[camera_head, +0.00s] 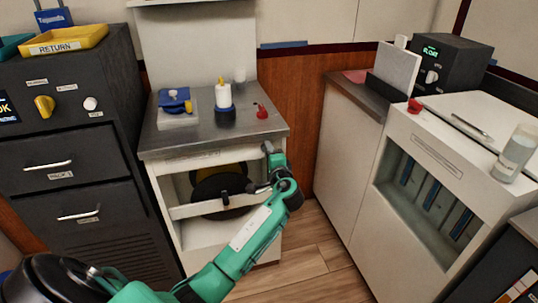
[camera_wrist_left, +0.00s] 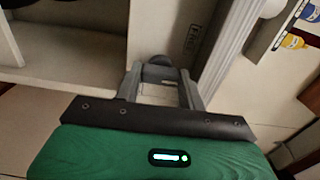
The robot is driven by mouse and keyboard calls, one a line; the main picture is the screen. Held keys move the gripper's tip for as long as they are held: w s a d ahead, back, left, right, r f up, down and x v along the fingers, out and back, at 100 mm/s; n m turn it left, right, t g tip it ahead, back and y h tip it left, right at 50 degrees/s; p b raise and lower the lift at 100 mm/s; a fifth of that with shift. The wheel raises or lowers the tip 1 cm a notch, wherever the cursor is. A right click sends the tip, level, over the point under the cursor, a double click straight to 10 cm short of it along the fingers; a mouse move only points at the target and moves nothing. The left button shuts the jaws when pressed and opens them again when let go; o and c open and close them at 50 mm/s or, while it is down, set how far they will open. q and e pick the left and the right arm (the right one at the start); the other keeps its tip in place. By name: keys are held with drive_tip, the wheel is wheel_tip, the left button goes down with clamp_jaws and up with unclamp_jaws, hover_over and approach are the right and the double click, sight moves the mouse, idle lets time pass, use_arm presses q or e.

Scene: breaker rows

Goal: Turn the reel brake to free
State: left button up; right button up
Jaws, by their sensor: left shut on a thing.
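A dark reel (camera_head: 208,190) sits inside the open front of the white cabinet (camera_head: 166,205). A pale bar crosses in front of the reel, with a small black block (camera_head: 224,199) on it. My left gripper (camera_head: 258,186) is at the right end of that bar. In the left wrist view my left gripper (camera_wrist_left: 160,88) is closed on a dark rounded knob (camera_wrist_left: 158,72), which appears to be the reel brake. A small label (camera_wrist_left: 194,38) is on the pale panel beside it, hard to read. The fingers partly hide the knob. My right gripper is out of view.
The steel cabinet top holds a blue-and-yellow device (camera_head: 175,100), a white cylinder (camera_head: 223,95) and a red item (camera_head: 262,111). A dark drawer cabinet (camera_head: 70,150) stands left, a white counter (camera_head: 410,180) right. Open wooden floor (camera_head: 318,250) lies between.

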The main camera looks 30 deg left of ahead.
use_arm(q)
drive_tip(key=shift+f, duration=0.1)
drive_tip(key=o, duration=1)
drive_tip(key=v, duration=1.4)
drive_tip(key=shift+a, duration=0.1)
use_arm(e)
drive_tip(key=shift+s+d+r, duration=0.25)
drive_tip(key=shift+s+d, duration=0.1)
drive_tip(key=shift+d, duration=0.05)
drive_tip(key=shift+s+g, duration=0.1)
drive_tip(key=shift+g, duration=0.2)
